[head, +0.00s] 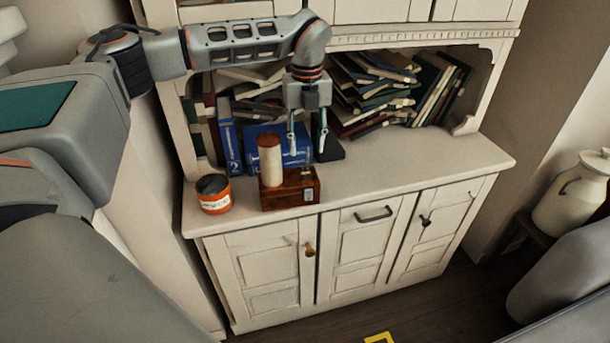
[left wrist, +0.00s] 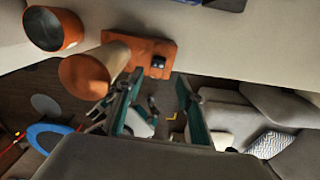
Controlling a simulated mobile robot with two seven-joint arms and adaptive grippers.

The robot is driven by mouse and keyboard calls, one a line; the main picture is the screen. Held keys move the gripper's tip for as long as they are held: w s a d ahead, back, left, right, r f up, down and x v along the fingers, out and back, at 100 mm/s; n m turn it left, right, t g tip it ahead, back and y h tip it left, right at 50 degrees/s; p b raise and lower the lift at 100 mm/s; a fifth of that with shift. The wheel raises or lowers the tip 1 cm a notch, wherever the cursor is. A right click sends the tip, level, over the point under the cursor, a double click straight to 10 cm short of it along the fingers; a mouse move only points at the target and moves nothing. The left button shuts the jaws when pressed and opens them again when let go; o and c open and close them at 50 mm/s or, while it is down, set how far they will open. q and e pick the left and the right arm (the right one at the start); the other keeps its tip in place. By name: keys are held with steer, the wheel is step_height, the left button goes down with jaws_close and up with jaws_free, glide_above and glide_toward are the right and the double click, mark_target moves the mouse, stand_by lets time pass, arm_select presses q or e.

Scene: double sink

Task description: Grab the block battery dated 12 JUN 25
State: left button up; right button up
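A small dark block with a yellowish patch (head: 306,174), which may be the block battery, sits on the right end of a reddish-brown wooden box (head: 284,197) on the cabinet counter. In the left wrist view it is a small black block (left wrist: 158,61). No date is readable on it. A pale label shows on the box's front. My left gripper (head: 306,153) points down above the block, its two fingers apart with nothing between them. In the left wrist view the fingers (left wrist: 160,80) are also spread. My right gripper is not in view.
A tan cylinder (head: 270,160) stands on the box's left end, close to my left gripper. An orange can (head: 214,195) stands left of it. Blue books (head: 229,145) and piled books (head: 375,85) fill the shelf behind. The counter's right side (head: 430,155) is clear.

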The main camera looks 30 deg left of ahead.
mark_target(305, 169)
arm_select(q)
steer(key=f, duration=0.7)
steer(key=shift+s+a+f, duration=0.1)
steer(key=shift+s+f, duration=0.1)
steer(key=shift+f, duration=0.1)
steer(key=shift+c, duration=0.5)
jaws_close()
